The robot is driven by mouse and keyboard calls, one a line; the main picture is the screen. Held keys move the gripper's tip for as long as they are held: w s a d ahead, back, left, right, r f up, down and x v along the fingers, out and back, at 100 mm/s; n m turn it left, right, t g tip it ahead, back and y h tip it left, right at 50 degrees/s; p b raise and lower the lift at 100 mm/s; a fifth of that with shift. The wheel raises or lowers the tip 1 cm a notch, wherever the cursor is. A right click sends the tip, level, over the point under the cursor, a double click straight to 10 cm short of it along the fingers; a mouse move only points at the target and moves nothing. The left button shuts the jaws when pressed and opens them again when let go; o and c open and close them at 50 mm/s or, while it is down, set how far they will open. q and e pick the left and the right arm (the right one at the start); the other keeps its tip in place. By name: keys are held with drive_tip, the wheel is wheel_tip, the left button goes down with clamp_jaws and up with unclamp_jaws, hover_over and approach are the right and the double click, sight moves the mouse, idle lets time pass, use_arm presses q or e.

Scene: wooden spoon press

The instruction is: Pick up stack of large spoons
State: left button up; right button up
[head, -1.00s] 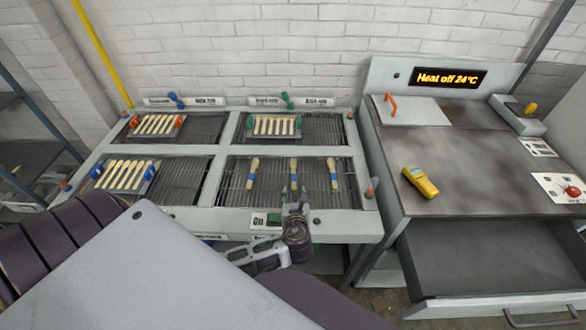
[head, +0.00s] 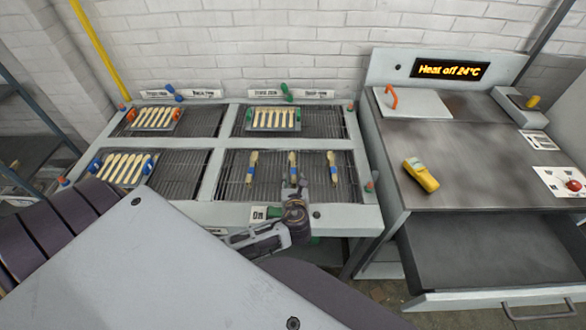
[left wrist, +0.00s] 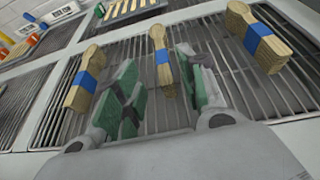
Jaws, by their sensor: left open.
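Three stacks of wooden spoons with blue bands lie on the front right rack section: a left stack (head: 252,167), a middle stack (head: 292,165) and a right stack (head: 332,168). They also show in the left wrist view as the left (left wrist: 85,80), middle (left wrist: 160,50) and right (left wrist: 257,38) stacks. I cannot tell by size which is the large one. My left gripper (head: 293,188) is open at the near end of the middle stack. In the left wrist view its green-padded fingers (left wrist: 163,92) stand on either side of that stack's near end. My right gripper is not in view.
Trays of loose spoons sit in the front left (head: 122,168), back left (head: 154,118) and back right (head: 274,118) sections. A bench (head: 460,160) with a yellow handheld device (head: 421,175) and an open drawer (head: 490,255) stands to the right.

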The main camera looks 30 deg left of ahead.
sight(293, 168)
use_arm(q)
drive_tip(key=shift+x, duration=2.95)
drive_tip(key=shift+p+x, duration=0.3)
drive_tip(key=shift+x, duration=2.3)
drive_tip(key=shift+d+r, duration=0.1)
clamp_jaws()
